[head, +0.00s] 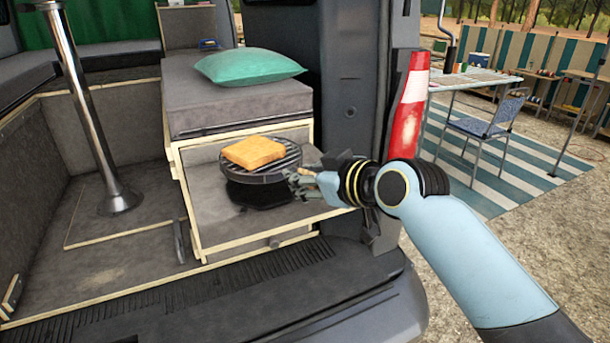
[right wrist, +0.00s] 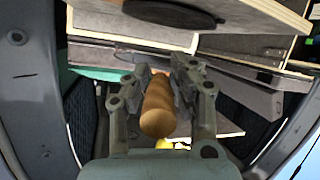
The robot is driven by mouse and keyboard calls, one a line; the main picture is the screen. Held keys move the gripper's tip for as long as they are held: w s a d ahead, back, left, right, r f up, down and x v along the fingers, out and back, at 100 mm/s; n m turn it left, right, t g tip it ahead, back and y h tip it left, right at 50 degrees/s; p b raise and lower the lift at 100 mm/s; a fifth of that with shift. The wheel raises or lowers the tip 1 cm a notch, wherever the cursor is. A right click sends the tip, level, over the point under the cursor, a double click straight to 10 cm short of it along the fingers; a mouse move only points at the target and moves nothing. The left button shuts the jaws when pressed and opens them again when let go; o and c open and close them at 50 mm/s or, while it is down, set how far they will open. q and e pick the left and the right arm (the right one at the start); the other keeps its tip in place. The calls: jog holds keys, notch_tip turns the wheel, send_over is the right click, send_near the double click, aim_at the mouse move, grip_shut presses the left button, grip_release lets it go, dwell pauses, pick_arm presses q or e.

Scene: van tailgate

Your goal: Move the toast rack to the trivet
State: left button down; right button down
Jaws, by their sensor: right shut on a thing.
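The toast rack (head: 268,176) is a round dark wire grill with a slice of toast (head: 253,152) lying on it. My right gripper (head: 306,182) is at its right side, shut on its wooden handle, which shows between the fingers in the right wrist view (right wrist: 158,108). A flat black round piece, which looks like the trivet (head: 256,196), lies on the grey shelf below the rack. The rack appears raised above it and hides part of it. A dark disc on the shelf also shows in the right wrist view (right wrist: 170,12). My left gripper is out of view.
The grey shelf (head: 213,222) has pale wooden edges and sits under a grey bench (head: 230,103) with a green cushion (head: 250,66). A metal post (head: 88,115) stands at left. The van's door pillar and red-white light (head: 408,105) are close to my right arm.

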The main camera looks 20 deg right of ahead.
aim_at(306, 217)
notch_tip(306, 217, down, 2)
jog(key=shift+f+b, duration=0.2)
jog(key=shift+b, duration=0.7)
jog(key=shift+f+b, duration=0.85)
jog(key=shift+f, duration=0.35)
jog(key=c, duration=1)
grip_release()
jog(key=shift+s, duration=0.1)
jog(key=v, duration=1.1)
jog(key=shift+s+d+r, duration=0.1)
jog(key=shift+s+r, duration=0.1)
jog(key=shift+s, duration=0.1)
